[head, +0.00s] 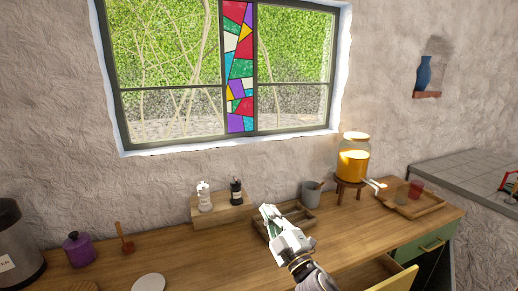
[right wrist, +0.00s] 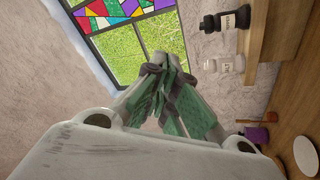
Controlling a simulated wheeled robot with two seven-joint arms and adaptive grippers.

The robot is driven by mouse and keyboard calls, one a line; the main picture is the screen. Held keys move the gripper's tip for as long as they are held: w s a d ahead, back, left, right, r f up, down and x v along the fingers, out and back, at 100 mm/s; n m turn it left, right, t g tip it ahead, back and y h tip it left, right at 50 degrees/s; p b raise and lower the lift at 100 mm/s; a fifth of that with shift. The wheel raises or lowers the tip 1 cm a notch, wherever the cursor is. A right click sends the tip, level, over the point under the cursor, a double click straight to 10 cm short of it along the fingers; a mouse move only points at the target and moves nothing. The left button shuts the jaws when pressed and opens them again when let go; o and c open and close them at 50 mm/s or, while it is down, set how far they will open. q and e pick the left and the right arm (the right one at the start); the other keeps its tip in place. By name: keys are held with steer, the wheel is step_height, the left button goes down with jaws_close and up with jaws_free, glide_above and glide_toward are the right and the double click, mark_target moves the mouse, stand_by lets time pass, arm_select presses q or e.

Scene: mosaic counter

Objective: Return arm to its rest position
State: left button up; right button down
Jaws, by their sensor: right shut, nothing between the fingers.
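My right gripper (head: 268,213) is over the wooden counter (head: 190,262), in front of a small wooden tray (head: 302,220) that it partly hides. Its white and green fingers are shut with nothing between them. In the right wrist view the shut fingertips (right wrist: 158,68) point toward the window and wall, and I see no object between them. My left gripper is in neither view.
A white bottle (head: 204,198) and a dark bottle (head: 236,192) stand on a wooden riser (head: 218,210). A grey cup (head: 311,194), an amber dispenser (head: 353,162) and a tray with a red cup (head: 416,189) stand to the right. A drawer (head: 395,280) is open at the front.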

steer(key=s+d+f+m+g+h, duration=0.3)
steer(key=d+f+m+h, duration=0.3)
steer(key=f, duration=0.3)
steer(key=s+d+f+m+g+h, duration=0.35)
steer(key=d+f+m, duration=0.25)
steer(key=d+f, duration=0.25)
steer(key=s+d+f+m+g, duration=0.1)
steer(key=s+d+f+g, duration=0.1)
steer(key=s+f+g, duration=0.6)
steer(key=s+d+f+m+g, duration=0.2)
steer(key=s+f, duration=0.2)
steer(key=s, duration=0.9)
step_height(320, 180, down, 32)
steer(key=s+f, duration=0.1)
steer(key=s, duration=0.1)
steer(key=s+d+f+g, duration=0.1)
steer(key=s+d+f, duration=0.1)
steer(key=s+f, duration=0.8)
steer(key=s+d+f+g, duration=0.1)
steer(key=s+d+f, duration=0.1)
steer(key=s+f, duration=0.7)
steer(key=s, duration=0.3)
steer(key=shift+s+d+f+n, duration=0.25)
steer(key=shift+s+f+n, duration=0.05)
steer(key=shift+f, duration=0.05)
